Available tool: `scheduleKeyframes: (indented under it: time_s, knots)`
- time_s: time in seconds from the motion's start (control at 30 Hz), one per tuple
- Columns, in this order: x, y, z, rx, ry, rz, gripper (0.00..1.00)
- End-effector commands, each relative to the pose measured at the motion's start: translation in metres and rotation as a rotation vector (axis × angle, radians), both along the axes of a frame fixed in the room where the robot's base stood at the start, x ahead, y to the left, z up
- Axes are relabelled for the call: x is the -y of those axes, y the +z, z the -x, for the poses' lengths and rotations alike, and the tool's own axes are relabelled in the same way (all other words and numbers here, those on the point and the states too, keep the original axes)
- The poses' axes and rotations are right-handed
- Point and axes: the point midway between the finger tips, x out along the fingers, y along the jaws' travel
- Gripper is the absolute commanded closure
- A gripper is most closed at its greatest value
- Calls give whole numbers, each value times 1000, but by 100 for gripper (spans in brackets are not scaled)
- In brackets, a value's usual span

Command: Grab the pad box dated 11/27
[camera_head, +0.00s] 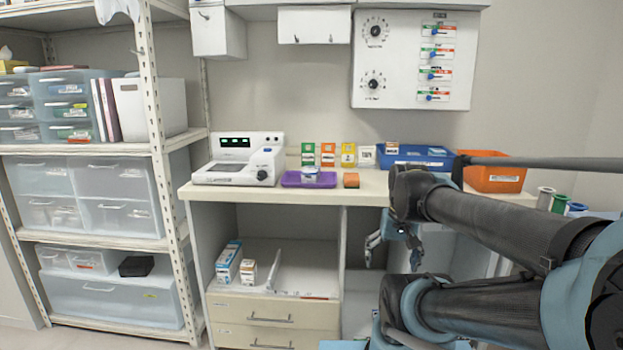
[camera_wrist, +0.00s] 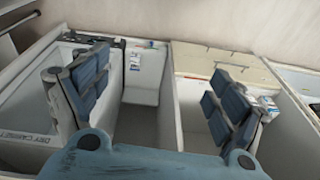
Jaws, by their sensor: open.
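I cannot read a date on any box, so I cannot tell which one is the pad box dated 11/27. In the head view, a long blue-and-white box (camera_head: 229,262) and a small white-and-orange box (camera_head: 248,271) stand in the open space under the counter. Small green (camera_head: 308,154), orange (camera_head: 328,154) and yellow (camera_head: 348,155) boxes stand in a row on the counter. My gripper (camera_wrist: 157,95) is open, its fingers wide apart with nothing between them. In the head view it hangs below the counter's front edge, right of the lower boxes, partly hidden by my arm.
The counter (camera_head: 365,190) holds a white device (camera_head: 240,160), a purple tray (camera_head: 293,180), a blue bin (camera_head: 420,155) and an orange bin (camera_head: 492,180). Two drawers (camera_head: 268,317) are below. A metal rack (camera_head: 150,110) with clear drawers stands left. A cabinet labelled DRY CABINET (camera_wrist: 38,146) lies beneath my gripper.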

Motion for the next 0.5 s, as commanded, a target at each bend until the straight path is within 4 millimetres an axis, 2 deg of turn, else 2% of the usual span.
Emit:
scheduleKeyframes:
  time_s: [0.03, 0.2, 0.5]
  knots:
    - [-4, 18, -13, -4, -45, -20, 0]
    - [-22, 73, -59, -29, -251, -109, 0]
    - [-57, 158, -147, -106, -620, -250, 0]
